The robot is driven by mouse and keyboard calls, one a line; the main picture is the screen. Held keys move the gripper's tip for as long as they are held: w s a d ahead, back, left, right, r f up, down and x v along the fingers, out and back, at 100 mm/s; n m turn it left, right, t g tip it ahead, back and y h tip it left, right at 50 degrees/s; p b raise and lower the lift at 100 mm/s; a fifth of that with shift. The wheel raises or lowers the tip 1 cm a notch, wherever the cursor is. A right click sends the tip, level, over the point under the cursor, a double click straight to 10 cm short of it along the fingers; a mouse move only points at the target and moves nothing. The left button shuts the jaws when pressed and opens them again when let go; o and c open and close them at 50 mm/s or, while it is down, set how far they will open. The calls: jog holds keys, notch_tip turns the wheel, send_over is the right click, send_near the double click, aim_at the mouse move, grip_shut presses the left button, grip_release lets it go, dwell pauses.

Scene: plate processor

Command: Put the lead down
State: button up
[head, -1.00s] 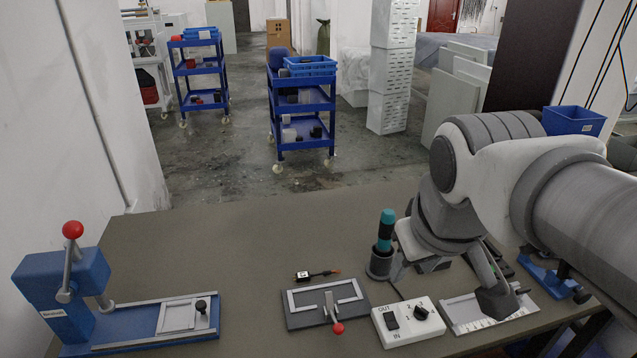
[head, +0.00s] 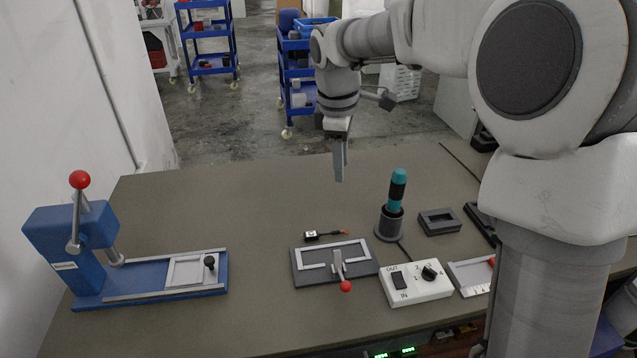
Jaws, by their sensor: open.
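A short lead (head: 326,234) with a dark body and an orange tip lies on the table, just behind a dark grey plate (head: 305,278) with a metal frame and a red-knobbed lever. My gripper (head: 340,176) is raised behind and above the lead, pointing down near the table's far edge. Its fingers are seen almost edge-on, so the gap between them is hard to see. The gripper is open, nothing shows in it, and it is clear of the lead.
A blue press (head: 150,283) with a red knob stands at left. A teal-handled tool stands upright in a dark holder (head: 389,225). A white switch box (head: 418,291) is at front. A black rectangular block (head: 439,222) lies right of the holder. The table's back left is free.

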jog(key=w+a+f+n+g, duration=0.2)
jog(key=w+a+f+n, duration=0.25)
jog(key=w+f, duration=0.4)
jog(key=b, duration=0.4)
send_over(317, 233)
jog(key=shift+y, duration=0.4)
jog(key=f, duration=1.3)
jog(key=shift+s+d, duration=0.1)
jog(key=shift+d, duration=0.25)
jog(key=shift+a+f+b, duration=0.2)
jog(key=shift+f+b, duration=0.2)
jog(key=shift+f, duration=0.95)
jog(key=shift+a+f+b, duration=0.15)
jog(key=shift+f+b, duration=0.2)
jog(key=shift+f, duration=0.95)
jog(key=shift+r, duration=0.1)
grip_shut()
